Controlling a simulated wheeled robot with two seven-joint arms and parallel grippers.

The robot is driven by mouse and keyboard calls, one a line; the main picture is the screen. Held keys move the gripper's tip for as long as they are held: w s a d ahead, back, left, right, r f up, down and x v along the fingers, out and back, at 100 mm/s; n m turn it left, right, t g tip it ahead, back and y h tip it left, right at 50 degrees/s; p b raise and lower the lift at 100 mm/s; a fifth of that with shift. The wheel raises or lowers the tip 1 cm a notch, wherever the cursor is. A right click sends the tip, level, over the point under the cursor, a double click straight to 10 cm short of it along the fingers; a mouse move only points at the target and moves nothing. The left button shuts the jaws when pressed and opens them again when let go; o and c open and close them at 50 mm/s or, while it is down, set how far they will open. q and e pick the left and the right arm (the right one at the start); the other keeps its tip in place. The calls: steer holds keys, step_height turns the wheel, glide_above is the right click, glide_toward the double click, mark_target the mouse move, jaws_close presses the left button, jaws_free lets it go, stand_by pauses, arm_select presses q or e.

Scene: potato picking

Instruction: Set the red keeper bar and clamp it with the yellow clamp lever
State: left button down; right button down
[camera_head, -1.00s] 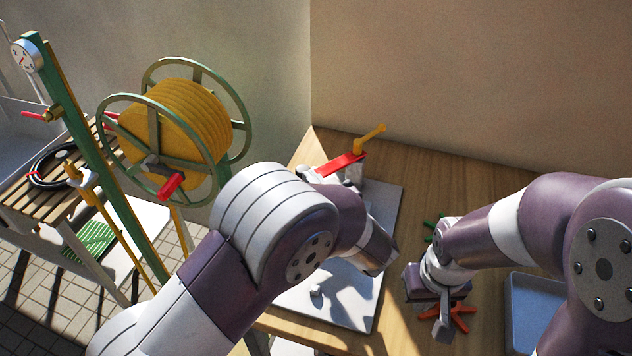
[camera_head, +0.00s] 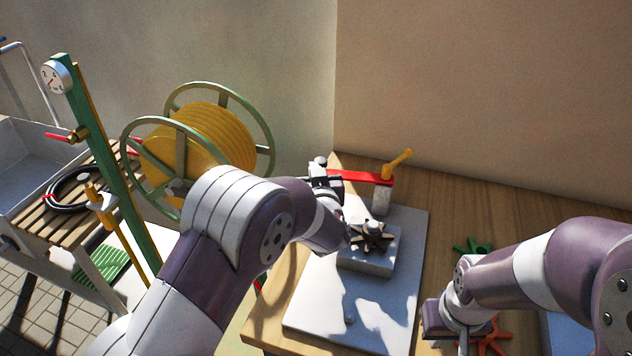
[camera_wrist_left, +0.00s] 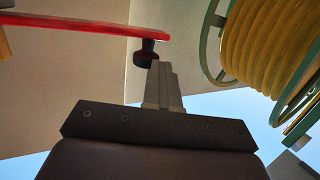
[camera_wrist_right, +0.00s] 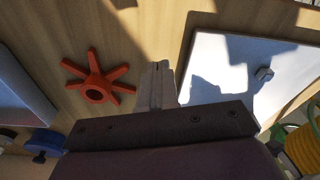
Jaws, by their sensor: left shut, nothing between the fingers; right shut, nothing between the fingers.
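The red keeper bar (camera_head: 360,177) lies roughly level in the head view, its right end at a light post (camera_head: 381,200) under the yellow clamp lever (camera_head: 399,163). The lever slants up to the right. My left gripper (camera_head: 322,172) is at the bar's left end, shut and empty. In the left wrist view its fingertips (camera_wrist_left: 160,68) are close to a black knob (camera_wrist_left: 147,52) under the red bar (camera_wrist_left: 90,27); contact is unclear. A dark star wheel (camera_head: 371,237) sits on a grey block (camera_head: 366,262). My right gripper (camera_wrist_right: 158,68) is shut and empty near an orange star wheel (camera_wrist_right: 97,87).
The block stands on a light base plate (camera_head: 330,310) on the wooden table. A green star wheel (camera_head: 473,246) lies right of the plate. A blue tray (camera_head: 560,335) is at the right. A yellow hose reel (camera_head: 200,150) and a green post (camera_head: 110,185) stand left.

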arm_select(q)
steer(key=shift+x, duration=1.05)
steer(key=shift+w+r, duration=0.1)
steer(key=shift+r, duration=0.05)
